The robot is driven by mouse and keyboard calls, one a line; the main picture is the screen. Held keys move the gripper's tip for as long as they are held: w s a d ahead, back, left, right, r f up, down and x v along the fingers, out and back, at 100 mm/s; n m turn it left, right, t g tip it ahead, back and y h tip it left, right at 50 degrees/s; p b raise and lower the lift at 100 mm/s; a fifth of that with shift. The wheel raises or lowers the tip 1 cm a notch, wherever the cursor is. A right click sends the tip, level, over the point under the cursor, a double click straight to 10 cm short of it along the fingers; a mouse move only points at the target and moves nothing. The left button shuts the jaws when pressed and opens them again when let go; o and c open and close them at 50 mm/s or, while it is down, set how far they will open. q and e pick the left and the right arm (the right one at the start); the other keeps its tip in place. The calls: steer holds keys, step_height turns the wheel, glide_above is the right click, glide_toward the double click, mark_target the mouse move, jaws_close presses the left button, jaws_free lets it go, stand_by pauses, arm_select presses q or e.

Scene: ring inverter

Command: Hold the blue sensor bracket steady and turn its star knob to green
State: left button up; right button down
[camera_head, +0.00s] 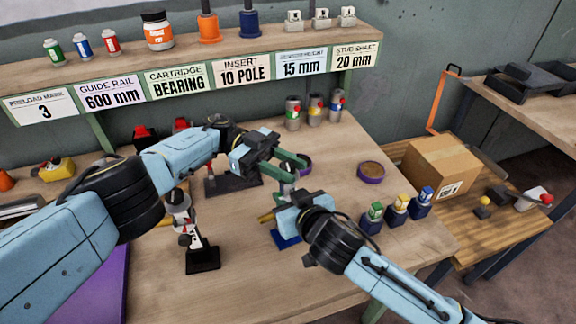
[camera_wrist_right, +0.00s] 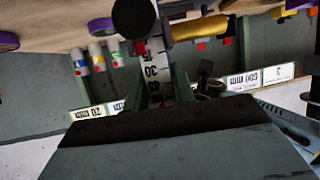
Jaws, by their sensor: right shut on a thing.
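The blue sensor bracket shows in the head view as a blue base (camera_head: 286,240) on the table, with a gold cylinder (camera_head: 266,217) sticking out to the left; its upper part is mostly hidden by my grippers. My right gripper (camera_head: 287,188) is shut on a white post with black number marks (camera_wrist_right: 155,62), seen between its green fingers in the right wrist view. A black round part (camera_wrist_right: 133,18) and the gold cylinder (camera_wrist_right: 205,26) show beside the post. My left gripper (camera_head: 290,163) is just above, its green fingers near the post's top. The star knob and its colour cannot be made out.
A black-based stand (camera_head: 203,258) is left of the bracket. Small blocks with coloured tops (camera_head: 397,208) and a purple-rimmed disc (camera_head: 371,171) are to the right. Several canisters (camera_head: 314,111) stand behind, under the labelled shelf (camera_head: 240,75). A cardboard box (camera_head: 441,165) is on a side bench.

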mark_target(287, 165)
arm_select(q)
steer(key=o, duration=0.3)
steer(key=shift+o, duration=0.2)
steer(key=shift+r, duration=0.15)
steer(key=shift+r, duration=4.9)
steer(key=shift+o, duration=0.2)
